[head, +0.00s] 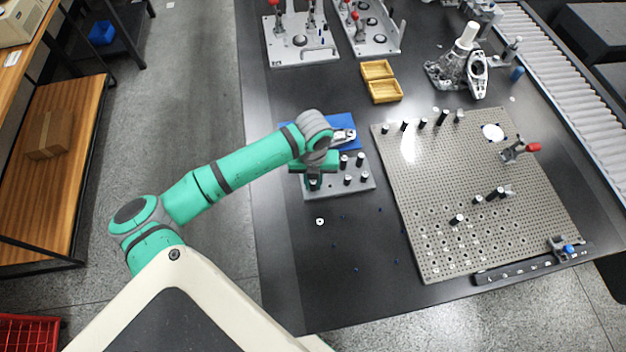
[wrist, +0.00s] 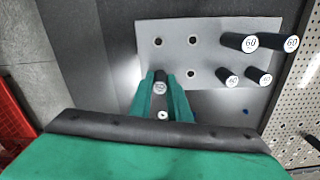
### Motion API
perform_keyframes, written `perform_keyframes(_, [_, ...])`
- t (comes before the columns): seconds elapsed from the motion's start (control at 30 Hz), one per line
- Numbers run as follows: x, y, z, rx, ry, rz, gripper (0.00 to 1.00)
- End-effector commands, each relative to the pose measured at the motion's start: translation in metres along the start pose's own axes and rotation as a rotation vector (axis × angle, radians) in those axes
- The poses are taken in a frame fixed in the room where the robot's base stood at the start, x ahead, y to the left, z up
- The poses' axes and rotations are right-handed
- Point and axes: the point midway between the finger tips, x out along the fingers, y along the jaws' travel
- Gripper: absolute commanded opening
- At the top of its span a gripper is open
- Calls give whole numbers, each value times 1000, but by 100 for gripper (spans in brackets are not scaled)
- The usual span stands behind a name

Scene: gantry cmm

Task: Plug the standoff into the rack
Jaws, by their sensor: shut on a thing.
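The rack (head: 335,187) is a light grey plate with holes on the dark table; it also shows in the wrist view (wrist: 212,57). My gripper (head: 314,184) is over the rack's left end. In the wrist view its green fingers (wrist: 162,88) are shut on a black standoff with a pale top (wrist: 160,87). This standoff is at the rack's near left corner. Its lower end is hidden, so I cannot tell whether it is in a hole.
A blue mat (head: 343,124) with a metal part lies behind the rack. A large perforated plate (head: 440,190) with standoffs and a red-tipped clamp is to the right. Yellow bins (head: 384,91) stand behind. A white ring (head: 320,221) and small blue bits lie in front on mostly clear table.

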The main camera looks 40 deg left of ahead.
Motion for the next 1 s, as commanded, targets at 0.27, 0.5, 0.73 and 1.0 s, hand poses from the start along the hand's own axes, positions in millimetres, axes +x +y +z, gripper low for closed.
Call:
perform_keyframes(0.27, [1, 0, 0, 0, 0, 0, 26])
perform_keyframes(0.5, [1, 0, 0, 0, 0, 0, 38])
perform_keyframes(0.73, [-6, 0, 0, 1, 0, -1, 38])
perform_keyframes(1.0, [-52, 0, 0, 2, -2, 0, 38])
